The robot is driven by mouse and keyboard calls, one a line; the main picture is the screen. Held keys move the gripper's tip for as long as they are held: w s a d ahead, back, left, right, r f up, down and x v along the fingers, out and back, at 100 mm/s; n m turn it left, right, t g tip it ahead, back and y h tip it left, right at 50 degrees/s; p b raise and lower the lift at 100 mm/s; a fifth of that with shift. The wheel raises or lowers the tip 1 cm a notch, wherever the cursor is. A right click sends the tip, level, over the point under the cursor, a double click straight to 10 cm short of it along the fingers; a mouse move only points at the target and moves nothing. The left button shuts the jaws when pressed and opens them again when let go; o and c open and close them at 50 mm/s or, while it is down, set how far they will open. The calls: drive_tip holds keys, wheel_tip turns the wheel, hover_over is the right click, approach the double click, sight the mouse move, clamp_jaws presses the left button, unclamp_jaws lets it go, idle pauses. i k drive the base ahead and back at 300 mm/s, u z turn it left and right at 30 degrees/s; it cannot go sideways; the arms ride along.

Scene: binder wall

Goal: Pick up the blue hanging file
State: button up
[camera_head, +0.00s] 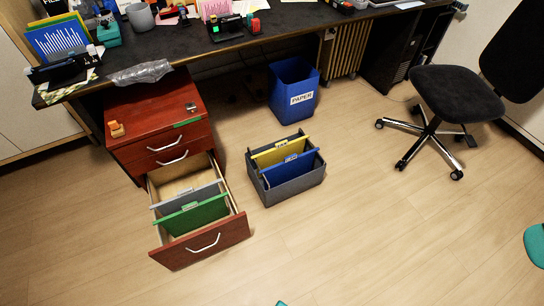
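The blue hanging file (293,175) hangs upright in a dark grey open box (297,192) on the floor, near the middle of the head view. It is in the front part of the box, with a small light label tab on its top edge. A yellow hanging file (268,159) hangs just behind it, apart at the top. The lower part of the blue file is hidden by the box's front wall. I cannot make out my gripper in this view.
Left of the box, a red-brown cabinet's open drawer (215,239) holds a green file (195,217) and a grey file (172,204). A blue paper bin (291,103) stands behind the box, under the desk (290,20). An office chair (450,93) is right. The front floor is mostly clear.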

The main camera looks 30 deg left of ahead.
sight(294, 165)
drive_tip(key=u, duration=0.8)
drive_tip(key=i, duration=1.3)
drive_tip(key=u, duration=0.85)
